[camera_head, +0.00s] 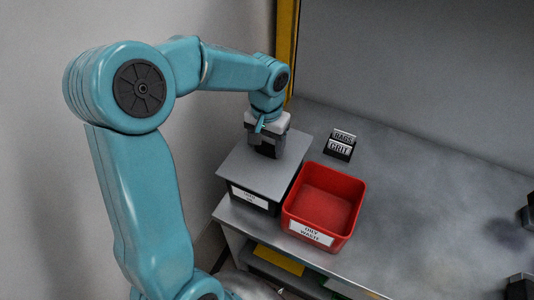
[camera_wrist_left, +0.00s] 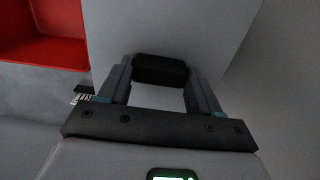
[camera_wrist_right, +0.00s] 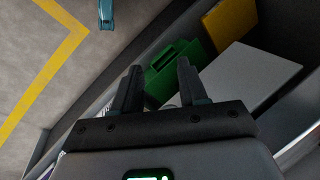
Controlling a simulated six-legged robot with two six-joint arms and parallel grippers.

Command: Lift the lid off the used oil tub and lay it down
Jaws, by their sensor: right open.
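The used oil tub (camera_head: 240,199) is dark with a white label and stands at the left end of the grey bench. Its flat grey lid (camera_head: 237,166) covers its top, and I see no clear gap between them. The lid also shows in the left wrist view (camera_wrist_left: 205,38). My left gripper (camera_head: 264,150) is over the lid, pointing down. In the left wrist view its fingers close against both ends of the lid's black handle (camera_wrist_left: 160,70). My right gripper (camera_wrist_right: 158,80) is open and empty, away from the tub.
A red oily waste bin (camera_head: 325,200) stands right beside the tub. Small signs reading rags and grit (camera_head: 341,146) stand behind it. The bench (camera_head: 420,210) is bare to the right of the bin. A green container (camera_wrist_right: 170,70) shows below my right gripper.

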